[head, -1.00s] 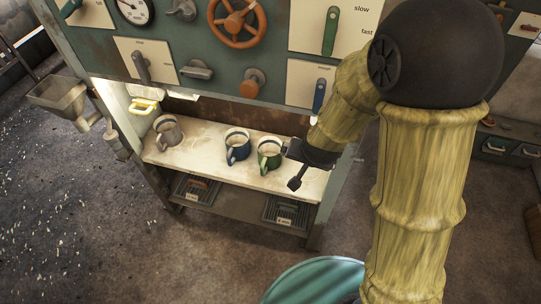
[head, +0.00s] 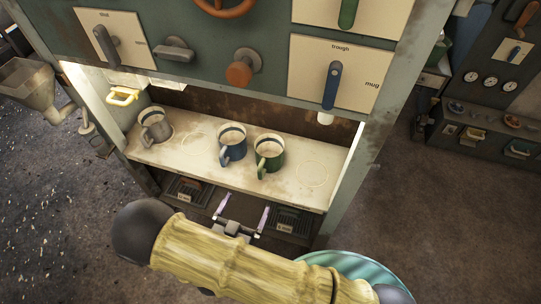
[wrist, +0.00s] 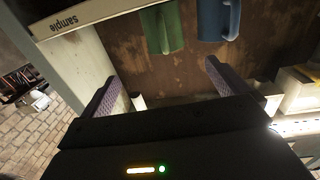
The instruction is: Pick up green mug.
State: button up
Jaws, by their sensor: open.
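The green mug (head: 269,151) stands upright on the pale shelf (head: 175,153), with its handle toward the front left. In the wrist view, which looks upside down, the green mug (wrist: 162,27) hangs from the top edge, partly cut off. My gripper (head: 243,211) is open and empty in front of the shelf, below and left of the green mug in the head view. Its two purple-grey fingers also show in the wrist view (wrist: 160,80), apart from each other and from the mug.
A blue mug (head: 232,145) stands close left of the green one; a grey mug (head: 155,127) is farther left. The control panel (head: 200,20) overhangs the shelf.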

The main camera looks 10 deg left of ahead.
jog(key=shift+s, duration=0.2)
jog(key=b, duration=0.1)
send_near(264, 161)
jog(key=w, duration=0.1)
jog(key=w+d, duration=0.1)
jog(key=w, duration=0.2)
jog(key=shift+w+d+f, duration=0.2)
jog(key=shift+d+f, duration=0.05)
jog(key=shift+f, duration=0.15)
jog(key=shift+w, duration=0.2)
jog(key=shift+w, duration=0.1)
jog(key=w, duration=0.5)
jog(key=shift+r+b, duration=0.2)
jog(key=shift+b, duration=0.15)
